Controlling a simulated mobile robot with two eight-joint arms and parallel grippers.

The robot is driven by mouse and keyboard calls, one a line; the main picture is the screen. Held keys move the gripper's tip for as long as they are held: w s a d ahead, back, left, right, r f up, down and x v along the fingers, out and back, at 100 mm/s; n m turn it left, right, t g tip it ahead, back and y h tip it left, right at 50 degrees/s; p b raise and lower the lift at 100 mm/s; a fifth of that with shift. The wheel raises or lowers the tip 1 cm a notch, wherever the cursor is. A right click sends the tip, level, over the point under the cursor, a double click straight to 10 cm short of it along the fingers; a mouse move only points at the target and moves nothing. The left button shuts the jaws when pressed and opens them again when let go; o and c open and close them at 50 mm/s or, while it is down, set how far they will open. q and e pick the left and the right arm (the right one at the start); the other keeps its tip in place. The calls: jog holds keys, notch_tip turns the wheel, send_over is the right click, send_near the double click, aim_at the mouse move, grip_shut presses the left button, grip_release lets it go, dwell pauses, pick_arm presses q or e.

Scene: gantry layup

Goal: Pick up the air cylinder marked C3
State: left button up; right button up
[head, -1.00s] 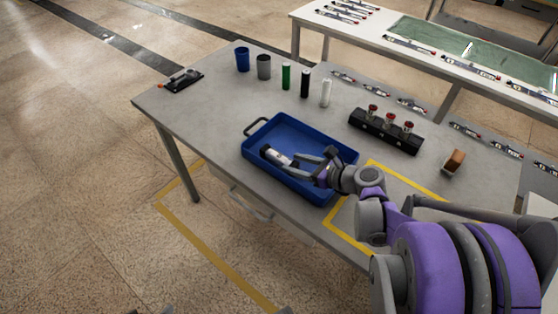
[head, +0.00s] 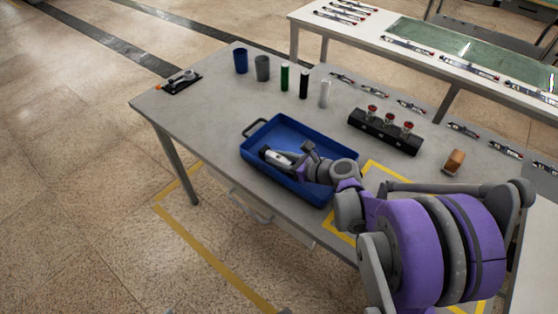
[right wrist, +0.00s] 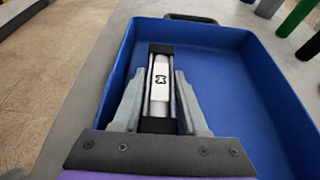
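An air cylinder (right wrist: 160,82), silver with black end caps, lies in the blue tray (head: 262,177). It bears a dark mark on a pale label, which I cannot read for certain. It also shows in the head view (head: 275,157), partly covered by my gripper. My right gripper (right wrist: 160,85) is down in the tray with one finger on each side of the cylinder. The fingers lie very close along its sides; whether they press on it I cannot tell. My left gripper is not in view.
The tray's walls surround the gripper, and its right part is bare. A black block with red-topped parts (head: 385,132) stands to the right, near a brown block (head: 453,161). Several cups and coloured cylinders (head: 285,77) stand behind. A clipboard-like item (head: 180,82) lies at far left.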

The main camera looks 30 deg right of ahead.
grip_shut()
